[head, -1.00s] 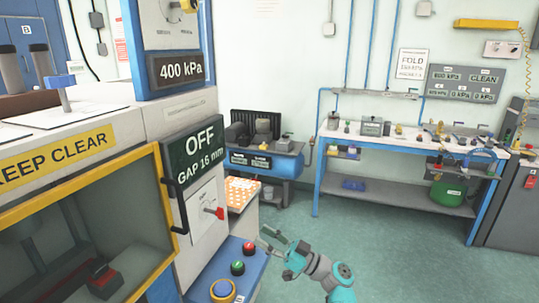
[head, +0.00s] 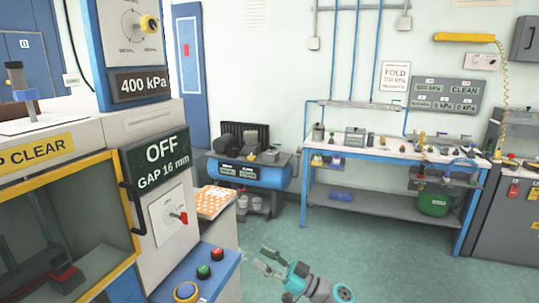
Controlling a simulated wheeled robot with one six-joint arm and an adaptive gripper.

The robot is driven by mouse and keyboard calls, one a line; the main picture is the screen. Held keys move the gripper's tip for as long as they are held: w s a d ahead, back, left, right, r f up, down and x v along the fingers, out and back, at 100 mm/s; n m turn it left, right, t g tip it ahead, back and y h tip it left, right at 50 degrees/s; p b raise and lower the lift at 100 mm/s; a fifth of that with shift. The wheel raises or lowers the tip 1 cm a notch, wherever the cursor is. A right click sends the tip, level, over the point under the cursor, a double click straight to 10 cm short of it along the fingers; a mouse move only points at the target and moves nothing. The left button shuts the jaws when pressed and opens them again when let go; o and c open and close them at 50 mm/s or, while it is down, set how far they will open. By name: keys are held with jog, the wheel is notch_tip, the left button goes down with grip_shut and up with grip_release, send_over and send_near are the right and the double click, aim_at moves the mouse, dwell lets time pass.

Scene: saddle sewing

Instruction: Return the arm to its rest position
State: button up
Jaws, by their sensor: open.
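My gripper (head: 266,262) is in the lower middle of the head view, at the end of my teal and grey arm. Its two fingers are spread apart with nothing between them. It is in open air over the green floor, just right of the machine's blue button panel (head: 205,275), and apart from it. My arm runs from the gripper down to the right and leaves the picture at the bottom edge.
The machine with the "OFF GAP 16 mm" sign (head: 157,162) and a yellow-framed window fills the left. A blue workbench (head: 350,149) with tools stands at the back right, beside a grey cabinet (head: 503,215). The floor (head: 375,250) between is clear.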

jog(key=s+d+f+m+t+h, duration=0.2)
jog(key=s+f+m+h, duration=0.3)
jog(key=f, duration=0.6)
jog(key=s+d+f+m+t+h, duration=0.1)
jog(key=s+f+m+h, duration=0.2)
jog(key=s+f, duration=0.6)
jog(key=s+d+f+m+t+h, duration=0.1)
jog(key=s+d+f+m+h, duration=0.2)
jog(key=s+f, duration=0.4)
jog(key=s+d+f+m+h, duration=0.1)
jog(key=s+d+f+h, duration=0.35)
jog(key=s, duration=0.35)
jog(key=s+d+r+m+t+h, duration=0.15)
jog(key=s+d, duration=0.25)
jog(key=s, duration=0.5)
jog(key=s+d+r+m+g+h, duration=0.1)
jog(key=s+d+r+h, duration=0.15)
jog(key=s, duration=0.55)
jog(key=s+d+r+t, duration=0.1)
jog(key=s+r, duration=0.5)
jog(key=r, duration=0.2)
jog(key=s+d+r+t+h, duration=0.1)
jog(key=s+r, duration=0.5)
jog(key=r, duration=0.2)
jog(key=shift+s+d+r+n, duration=0.2)
jog(key=shift+d+r+n, duration=0.2)
jog(key=shift+n, duration=0.05)
